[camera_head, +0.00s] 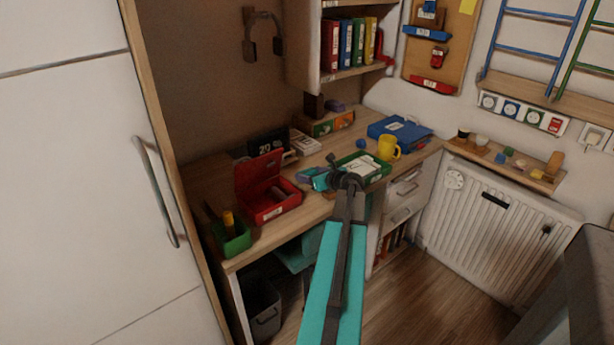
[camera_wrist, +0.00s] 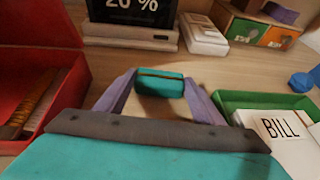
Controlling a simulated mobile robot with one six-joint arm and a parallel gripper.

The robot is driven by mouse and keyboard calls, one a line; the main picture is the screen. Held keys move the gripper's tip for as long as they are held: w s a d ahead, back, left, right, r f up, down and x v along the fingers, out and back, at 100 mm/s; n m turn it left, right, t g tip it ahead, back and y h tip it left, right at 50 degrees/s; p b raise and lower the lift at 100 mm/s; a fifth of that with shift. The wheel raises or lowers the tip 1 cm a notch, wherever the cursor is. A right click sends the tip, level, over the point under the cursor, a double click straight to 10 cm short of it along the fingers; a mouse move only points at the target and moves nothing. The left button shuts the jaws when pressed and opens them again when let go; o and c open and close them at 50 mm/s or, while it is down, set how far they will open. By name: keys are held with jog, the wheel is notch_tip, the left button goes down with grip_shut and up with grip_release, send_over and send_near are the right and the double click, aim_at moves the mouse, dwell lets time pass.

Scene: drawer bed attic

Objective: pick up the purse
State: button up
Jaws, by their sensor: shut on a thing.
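The purse (camera_wrist: 160,84) is a small teal, rounded case with a gold zip line along its top, in the middle of the wrist view. My gripper (camera_wrist: 160,88) has its two purple-grey fingers on either side of it and is shut on it. The purse is at or just above the wooden desk; I cannot tell whether it touches. In the head view my gripper (camera_head: 308,174) is over the desk (camera_head: 318,208), between the red box and the green tray.
An open red box (camera_head: 270,200) stands left of my gripper, and a green tray (camera_head: 376,168) with papers is to the right. Behind are a dark display (camera_wrist: 131,12) and a white device (camera_wrist: 203,34). A yellow mug (camera_head: 388,148) and blue binder (camera_head: 400,130) stand farther right.

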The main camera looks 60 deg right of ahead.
jog(key=shift+r, duration=0.1)
notch_tip(320, 180, up, 10)
jog(key=shift+p, duration=0.3)
dwell(0.4)
dwell(0.6)
